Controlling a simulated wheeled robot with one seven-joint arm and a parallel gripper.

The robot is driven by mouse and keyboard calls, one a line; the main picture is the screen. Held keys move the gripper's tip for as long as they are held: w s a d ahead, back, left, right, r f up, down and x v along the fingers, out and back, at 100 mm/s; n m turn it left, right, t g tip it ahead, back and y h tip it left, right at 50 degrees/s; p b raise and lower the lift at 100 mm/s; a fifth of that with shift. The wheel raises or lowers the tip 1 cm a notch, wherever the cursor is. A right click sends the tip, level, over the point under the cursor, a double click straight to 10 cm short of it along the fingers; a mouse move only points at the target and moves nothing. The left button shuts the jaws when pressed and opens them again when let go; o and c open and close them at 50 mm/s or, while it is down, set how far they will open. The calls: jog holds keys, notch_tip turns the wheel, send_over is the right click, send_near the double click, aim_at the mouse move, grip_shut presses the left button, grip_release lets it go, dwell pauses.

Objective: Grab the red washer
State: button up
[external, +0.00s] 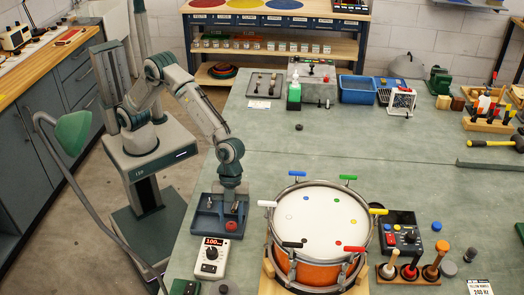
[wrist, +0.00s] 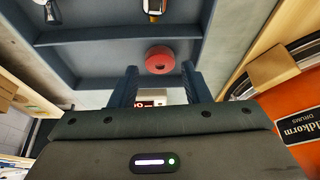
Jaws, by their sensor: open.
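The red washer (wrist: 159,60), a ring with a small dark hole, lies flat in a compartment of the blue-grey parts tray (wrist: 110,62). In the external view, a small reddish spot at the front of the tray (external: 203,229) appears to be the washer (external: 232,223). My gripper (external: 231,196) is above the right part of the tray, pointing down. In the wrist view, my gripper (wrist: 160,72) is open, its two dark fingers apart. The washer appears between and just beyond the fingertips, with nothing held. The height gap is hard to tell.
A white meter (external: 211,258) with a red display stands just in front of the tray. The orange drum (external: 318,225) with coloured tuning keys is close on the right. Other small parts sit in the tray. The bench behind is mostly clear, with a small dark puck (external: 299,127).

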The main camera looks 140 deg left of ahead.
jog(key=shift+x, duration=0.95)
jog(key=shift+c, duration=0.3)
jog(key=c, duration=0.7)
